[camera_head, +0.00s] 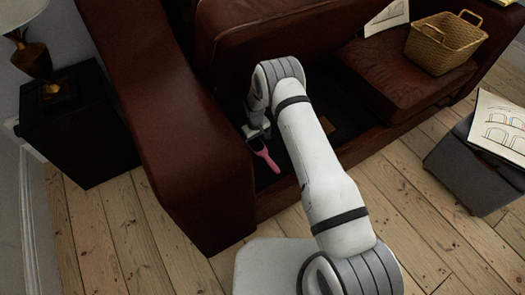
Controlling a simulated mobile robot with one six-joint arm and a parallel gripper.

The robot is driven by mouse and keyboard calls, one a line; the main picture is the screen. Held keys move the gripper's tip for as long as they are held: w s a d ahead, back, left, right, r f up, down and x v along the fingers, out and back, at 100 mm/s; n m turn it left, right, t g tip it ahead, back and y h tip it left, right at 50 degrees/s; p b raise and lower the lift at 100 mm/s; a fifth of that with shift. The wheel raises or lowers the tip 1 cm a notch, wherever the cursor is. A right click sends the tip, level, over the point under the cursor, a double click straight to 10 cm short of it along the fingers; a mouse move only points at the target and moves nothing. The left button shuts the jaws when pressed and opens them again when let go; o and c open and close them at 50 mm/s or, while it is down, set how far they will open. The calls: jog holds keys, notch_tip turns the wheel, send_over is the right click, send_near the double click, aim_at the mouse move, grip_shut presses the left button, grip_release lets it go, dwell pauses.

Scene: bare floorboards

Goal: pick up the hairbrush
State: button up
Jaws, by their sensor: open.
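The pink hairbrush (265,157) lies inside the dark seat base of a brown leather sofa (180,130), near the left armrest. Its pink handle shows and points toward the front; its head end is close to my gripper. My gripper (254,137) is down in the sofa base at the brush's far end, open. The wrist hides part of the gripper, and I cannot tell whether the fingers touch the brush.
A wicker basket (443,42) sits on the right seat cushion (400,72). A black side table (75,125) with a lamp (30,55) stands left. A dark grey stool (462,175) holding papers stands right. The armrest and front panel border the base.

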aim_at(258, 144)
jog(key=f, duration=0.2)
jog(key=f+b, duration=0.1)
jog(key=f, duration=0.1)
jog(key=shift+w+d, duration=0.15)
jog(key=shift+d, duration=0.05)
jog(key=shift+r, duration=0.15)
jog(key=shift+c, duration=0.4)
jog(key=c, duration=1)
